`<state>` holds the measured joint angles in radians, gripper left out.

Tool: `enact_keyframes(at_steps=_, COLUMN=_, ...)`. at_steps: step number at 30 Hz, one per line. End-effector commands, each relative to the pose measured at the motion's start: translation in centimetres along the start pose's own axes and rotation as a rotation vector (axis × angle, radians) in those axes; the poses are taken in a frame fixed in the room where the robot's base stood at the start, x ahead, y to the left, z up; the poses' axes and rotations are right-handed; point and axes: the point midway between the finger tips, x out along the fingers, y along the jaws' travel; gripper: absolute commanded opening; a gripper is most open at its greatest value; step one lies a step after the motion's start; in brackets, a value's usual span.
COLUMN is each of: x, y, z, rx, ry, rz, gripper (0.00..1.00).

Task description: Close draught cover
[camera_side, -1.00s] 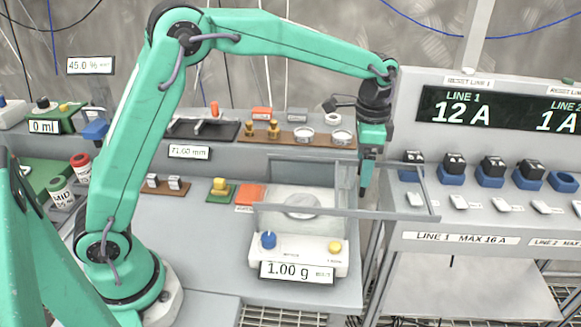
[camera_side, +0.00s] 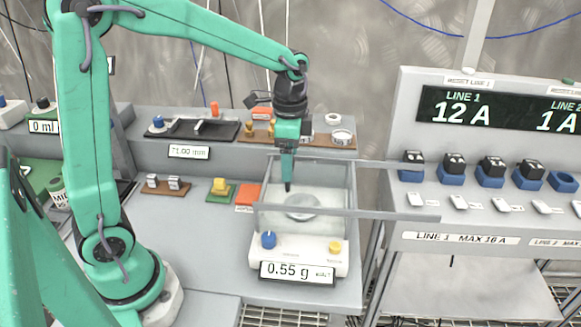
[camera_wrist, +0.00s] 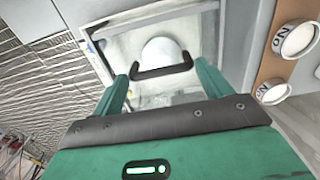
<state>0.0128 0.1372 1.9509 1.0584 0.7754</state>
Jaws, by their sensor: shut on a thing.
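The balance (camera_side: 340,257) stands at the bench's right end, with a round pan (camera_side: 303,207) inside a clear enclosure. The clear draught cover (camera_side: 330,178) lies over the enclosure, above the pan. Two rails (camera_side: 400,215) stick out to the right of it. My gripper (camera_side: 288,187) points down at the cover, left of the pan's middle in the side view. In the wrist view my gripper (camera_wrist: 161,72) is shut on the cover's dark handle (camera_wrist: 165,71), with a finger at each end. The pan (camera_wrist: 160,52) shows behind the handle. The cover's exact edges are hard to see.
The balance display (camera_side: 297,272) reads 0.55 g. An orange block (camera_side: 247,195) and a yellow button (camera_side: 220,186) lie left of the balance. A brown strip (camera_side: 330,140) with small items runs behind. The switch panel (camera_side: 490,180) stands on the right, near the rail ends.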

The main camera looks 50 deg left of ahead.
Motion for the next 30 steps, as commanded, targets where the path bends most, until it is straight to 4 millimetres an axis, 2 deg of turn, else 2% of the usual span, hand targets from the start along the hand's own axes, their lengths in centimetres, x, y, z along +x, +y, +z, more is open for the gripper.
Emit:
enact_keyframes(at_steps=1, x=-0.3, y=-0.5, z=0.4, rx=-0.009, ry=0.012, rz=-0.012, gripper=0.37)
enact_keyframes(at_steps=6, x=-0.3, y=-0.5, z=1.3, rx=-0.008, ry=0.012, rz=-0.013, gripper=0.37)
enact_keyframes(at_steps=16, x=-0.2, y=-0.5, z=1.4, rx=-0.006, ry=0.011, rz=-0.012, gripper=0.36)
enact_keyframes(at_steps=17, x=-0.2, y=-0.5, z=1.4, rx=-0.006, ry=0.011, rz=-0.011, gripper=0.81)
enact_keyframes(at_steps=18, x=-0.2, y=-0.5, z=1.4, rx=-0.006, ry=0.011, rz=-0.011, gripper=0.89)
enact_keyframes(at_steps=30, x=-0.4, y=-0.3, z=1.4, rx=-0.004, ry=0.006, rz=-0.006, gripper=0.90)
